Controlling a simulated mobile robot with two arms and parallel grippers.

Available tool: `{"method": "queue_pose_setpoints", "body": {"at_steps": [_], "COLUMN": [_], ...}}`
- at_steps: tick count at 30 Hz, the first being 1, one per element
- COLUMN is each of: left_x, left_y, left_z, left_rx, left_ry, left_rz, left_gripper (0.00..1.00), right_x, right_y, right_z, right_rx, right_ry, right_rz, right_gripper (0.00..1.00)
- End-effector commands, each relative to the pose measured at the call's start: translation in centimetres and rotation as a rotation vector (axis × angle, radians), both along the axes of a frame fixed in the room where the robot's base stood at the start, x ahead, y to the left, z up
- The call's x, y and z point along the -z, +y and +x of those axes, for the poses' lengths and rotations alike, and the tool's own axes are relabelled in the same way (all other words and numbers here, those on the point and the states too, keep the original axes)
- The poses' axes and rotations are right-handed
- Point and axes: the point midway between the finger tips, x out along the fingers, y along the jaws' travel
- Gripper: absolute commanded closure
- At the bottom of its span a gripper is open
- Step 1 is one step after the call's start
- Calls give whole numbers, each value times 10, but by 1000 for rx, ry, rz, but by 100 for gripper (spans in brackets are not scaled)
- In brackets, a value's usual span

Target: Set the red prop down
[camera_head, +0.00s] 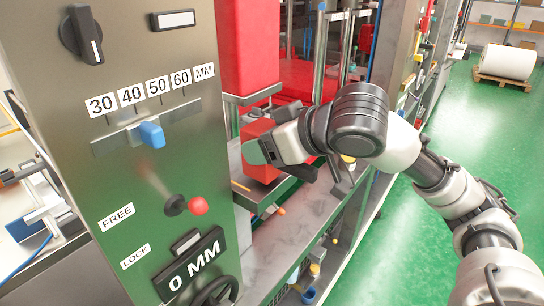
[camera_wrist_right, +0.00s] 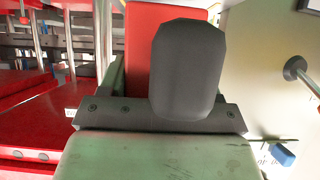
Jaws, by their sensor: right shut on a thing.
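The red prop (camera_head: 258,130) is a red block standing upright in the machine's opening, beside the edge of the grey control panel. My right gripper (camera_head: 266,150) is shut on it, reaching in from the right across its side. The gripper's pale green finger covers part of the block, and its base is partly hidden, so I cannot tell whether it touches the surface below. In the right wrist view the red prop (camera_wrist_right: 140,40) shows behind the dark rounded fingertip. My left gripper is not in view.
A large red block (camera_head: 248,45) hangs above the prop. The control panel (camera_head: 130,190) with a blue slider (camera_head: 152,134) and a red-knobbed lever (camera_head: 197,206) stands close on the left. A metal ledge (camera_head: 300,220) runs below. The green floor at right is open.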

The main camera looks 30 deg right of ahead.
Motion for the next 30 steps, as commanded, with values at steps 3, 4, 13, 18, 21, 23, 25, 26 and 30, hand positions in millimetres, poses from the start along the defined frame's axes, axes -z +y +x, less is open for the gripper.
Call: {"method": "queue_pose_setpoints", "body": {"at_steps": [3, 4, 13, 18, 21, 23, 25, 26, 30], "left_x": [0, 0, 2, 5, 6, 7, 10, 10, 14], "left_y": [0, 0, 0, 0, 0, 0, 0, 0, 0], "left_z": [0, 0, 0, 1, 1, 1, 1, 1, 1], "left_rx": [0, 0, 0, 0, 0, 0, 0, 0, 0], "left_ry": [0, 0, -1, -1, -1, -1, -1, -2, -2], "left_rz": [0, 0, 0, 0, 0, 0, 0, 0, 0], "left_gripper": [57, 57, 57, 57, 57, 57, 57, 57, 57], "right_x": [-1, -1, 0, -1, -1, 0, 0, 0, 0], "right_y": [0, 0, -4, -7, -9, -10, -12, -13, -16], "right_z": [0, 0, -6, -15, -20, -23, -27, -28, -35], "right_rx": [1, 0, 2, 1, 1, 1, 1, 1, 3], "right_ry": [-5, -5, -5, -6, -5, -5, -5, -5, -5], "right_rz": [1, 1, 1, 1, 0, -1, 0, 0, 1], "right_gripper": [97, 97, 97, 97, 97, 97, 97, 97, 97]}}
